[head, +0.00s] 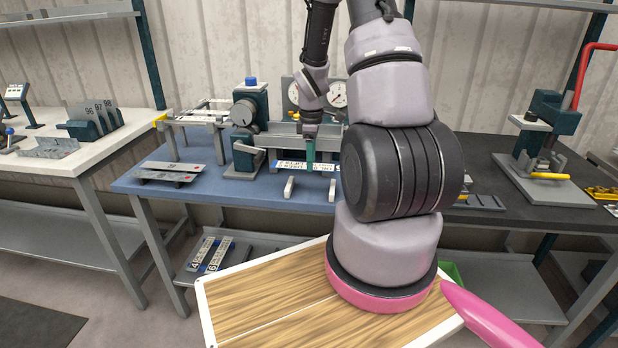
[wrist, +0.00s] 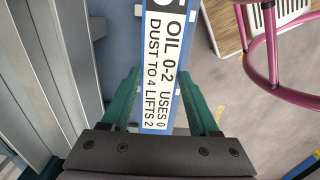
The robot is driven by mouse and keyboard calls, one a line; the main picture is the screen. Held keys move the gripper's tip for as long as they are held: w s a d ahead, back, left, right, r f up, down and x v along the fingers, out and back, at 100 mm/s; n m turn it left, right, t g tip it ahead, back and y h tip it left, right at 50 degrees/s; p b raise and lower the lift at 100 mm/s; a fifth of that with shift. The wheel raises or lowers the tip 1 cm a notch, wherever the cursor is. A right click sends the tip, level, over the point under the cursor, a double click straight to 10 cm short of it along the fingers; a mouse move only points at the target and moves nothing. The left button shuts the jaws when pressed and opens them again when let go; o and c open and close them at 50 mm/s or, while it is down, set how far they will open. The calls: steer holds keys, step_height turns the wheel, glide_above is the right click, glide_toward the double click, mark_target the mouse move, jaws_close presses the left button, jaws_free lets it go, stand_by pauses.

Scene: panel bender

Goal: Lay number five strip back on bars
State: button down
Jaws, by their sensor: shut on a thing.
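The number five strip (wrist: 163,50) is a long white label strip with blue edges; the wrist view shows a partly cropped 5, "OIL 0-2" and "DUST TO 4". My gripper (wrist: 158,82) has its green fingers shut on the strip's two long edges. In the head view the strip (head: 300,166) lies level across the front of the blue bench, under my gripper (head: 310,158). Two short pale bars, a left bar (head: 289,187) and a right bar (head: 332,189), stand on the bench just in front of the strip. I cannot tell whether it touches them.
Grey plates (head: 168,172) lie at the bench's left. Other label strips (head: 208,255) rest on a low shelf. A press with a red lever (head: 555,125) stands at right.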

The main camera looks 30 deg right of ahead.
steer(key=shift+f, duration=3.15)
steer(key=shift+f, duration=0.1)
steer(key=shift+c, duration=0.7)
jaws_free()
step_height(320, 180, up, 12)
steer(key=shift+a+r, duration=0.1)
steer(key=shift+r, duration=0.4)
steer(key=s+a+r+m+t, duration=0.2)
steer(key=s+a+r+m, duration=0.2)
steer(key=r, duration=0.5)
steer(key=s+a+r+m+t+y, duration=0.1)
steer(key=s+a+r+m, duration=0.3)
steer(key=s+r, duration=0.5)
steer(key=s+a+r+m+t+y, duration=0.1)
steer(key=s+a+r+m+t, duration=0.3)
steer(key=r, duration=0.6)
steer(key=s+a+m, duration=0.1)
steer(key=s+m, duration=0.1)
steer(key=m, duration=0.1)
steer(key=shift+s+r, duration=0.25)
steer(key=shift+s, duration=0.1)
